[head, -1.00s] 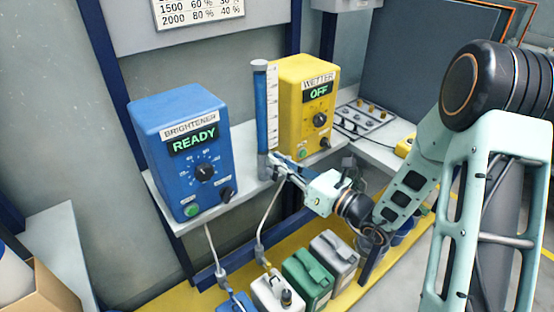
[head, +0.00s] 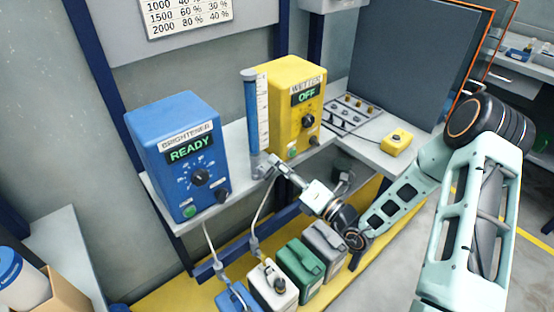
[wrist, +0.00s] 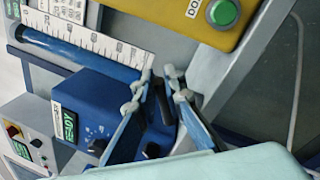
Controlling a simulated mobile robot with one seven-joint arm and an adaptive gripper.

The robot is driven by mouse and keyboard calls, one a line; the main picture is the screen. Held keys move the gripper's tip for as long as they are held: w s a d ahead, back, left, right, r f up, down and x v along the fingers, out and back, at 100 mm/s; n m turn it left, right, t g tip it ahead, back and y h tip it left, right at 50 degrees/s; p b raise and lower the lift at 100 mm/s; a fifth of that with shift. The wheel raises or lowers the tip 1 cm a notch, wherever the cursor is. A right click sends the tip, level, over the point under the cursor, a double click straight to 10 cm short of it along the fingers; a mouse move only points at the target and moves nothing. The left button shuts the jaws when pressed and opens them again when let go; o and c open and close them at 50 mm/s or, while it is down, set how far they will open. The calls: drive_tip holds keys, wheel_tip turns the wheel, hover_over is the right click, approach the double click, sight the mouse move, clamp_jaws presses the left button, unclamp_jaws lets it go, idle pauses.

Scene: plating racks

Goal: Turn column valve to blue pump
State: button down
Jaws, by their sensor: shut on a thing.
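The blue pump (head: 150,150), labelled BRIGHTENER, reads READY at the left of the shelf. The upright column (head: 251,115), with blue in it and a white scale beside it, stands between the blue pump and the yellow pump. The column valve (head: 260,166) is at the column's foot and is mostly hidden by my fingers. My gripper (head: 273,165) reaches it from the right and is shut on its handle. In the wrist view my gripper (wrist: 160,84) has a dark handle (wrist: 164,104) between its fingers. The exact direction of the valve is hard to tell.
The yellow pump (head: 285,90), labelled WETTER and reading OFF, stands just right of the column. Several jugs stand below the shelf, including a green one (head: 300,268). A yellow box (head: 396,141) sits on the right bench. Open floor lies at the right.

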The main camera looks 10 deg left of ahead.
drive_tip(key=shift+f+m, duration=0.15)
drive_tip(key=shift+m, duration=0.15)
drive_tip(key=c, duration=2)
unclamp_jaws()
drive_tip(key=shift+d, duration=0.1)
drive_tip(key=v, duration=1.2)
